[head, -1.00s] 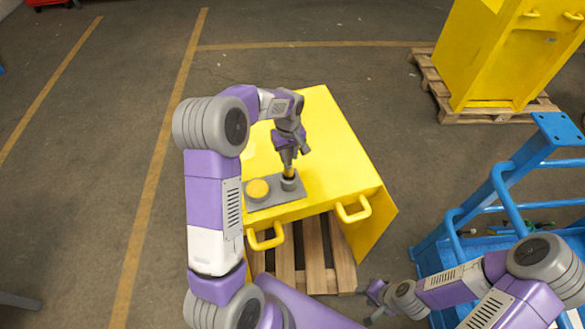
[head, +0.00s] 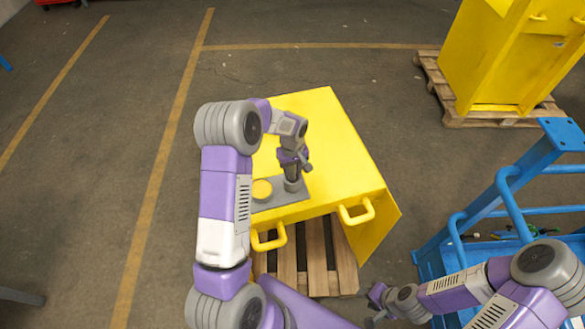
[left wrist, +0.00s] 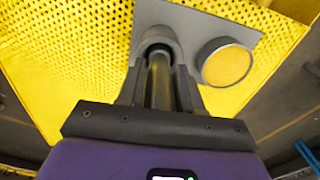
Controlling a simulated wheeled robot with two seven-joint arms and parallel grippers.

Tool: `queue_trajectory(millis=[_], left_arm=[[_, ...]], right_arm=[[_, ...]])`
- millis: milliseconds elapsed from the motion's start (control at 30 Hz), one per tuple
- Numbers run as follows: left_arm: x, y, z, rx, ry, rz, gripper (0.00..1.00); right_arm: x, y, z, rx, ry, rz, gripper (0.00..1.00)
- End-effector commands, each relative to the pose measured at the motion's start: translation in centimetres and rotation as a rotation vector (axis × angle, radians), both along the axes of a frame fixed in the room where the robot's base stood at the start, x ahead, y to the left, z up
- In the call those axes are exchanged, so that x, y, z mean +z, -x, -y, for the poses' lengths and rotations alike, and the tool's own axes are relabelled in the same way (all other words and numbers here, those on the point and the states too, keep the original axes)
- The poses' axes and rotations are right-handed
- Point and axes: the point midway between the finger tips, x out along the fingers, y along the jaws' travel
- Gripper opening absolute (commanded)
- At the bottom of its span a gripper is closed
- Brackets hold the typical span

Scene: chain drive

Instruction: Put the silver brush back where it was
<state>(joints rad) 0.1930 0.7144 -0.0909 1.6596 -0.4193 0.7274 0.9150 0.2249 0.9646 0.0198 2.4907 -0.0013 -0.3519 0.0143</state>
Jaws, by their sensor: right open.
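The silver brush shows as a dark grey rod (left wrist: 160,82) between the fingers of my left gripper in the left wrist view. Its far end runs into a round grey cup (left wrist: 158,40) on a grey plate. In the head view my left gripper (head: 292,170) points down right above this cup (head: 293,185), and the brush is mostly hidden there. The fingers look closed on the rod. Whether the brush rests on the cup's bottom cannot be seen. My right gripper (head: 374,300) is open and empty at the lower right, away from the yellow cabinet.
The grey plate (head: 280,198) lies on the yellow cabinet (head: 335,150), near its handles (head: 356,212). A round yellow-topped pot (head: 262,189) stands left of the cup. The cabinet sits on a wooden pallet (head: 318,275). A blue ladder frame (head: 500,195) stands at the right.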

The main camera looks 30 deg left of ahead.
Motion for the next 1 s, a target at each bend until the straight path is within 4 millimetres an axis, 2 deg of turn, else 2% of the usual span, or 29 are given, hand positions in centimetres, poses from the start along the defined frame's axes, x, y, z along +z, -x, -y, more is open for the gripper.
queue_trajectory(millis=[33, 100, 367, 500, 567, 800, 1000], left_arm=[[0.0, 0.0, 0.0, 0.000, 0.000, 0.000, 0.43], [0.0, 0.0, 0.0, 0.000, 0.000, 0.000, 0.53], [0.1, 0.0, 0.0, 0.000, -0.001, -0.001, 0.53], [0.8, 0.0, 0.0, 0.001, -0.001, 0.001, 0.53], [1.6, -0.1, 0.0, 0.000, -0.002, 0.004, 0.53], [6.8, -0.1, 0.0, 0.000, -0.002, 0.006, 0.53], [10.5, -0.1, -0.1, 0.000, 0.000, 0.003, 0.53]], right_arm=[[0.0, 0.0, 0.0, 0.000, 0.000, 0.000, 0.43], [0.1, 0.0, 0.0, 0.000, 0.000, 0.000, 0.43], [0.1, 0.0, 0.0, 0.000, 0.000, 0.000, 0.43], [0.5, 0.0, 0.0, 0.000, 0.000, 0.000, 0.43], [0.3, 0.0, 0.0, 0.000, 0.000, 0.000, 0.43], [0.1, 0.0, 0.0, 0.000, 0.000, 0.000, 0.43], [0.1, 0.0, 0.0, 0.000, 0.000, 0.000, 0.43]])
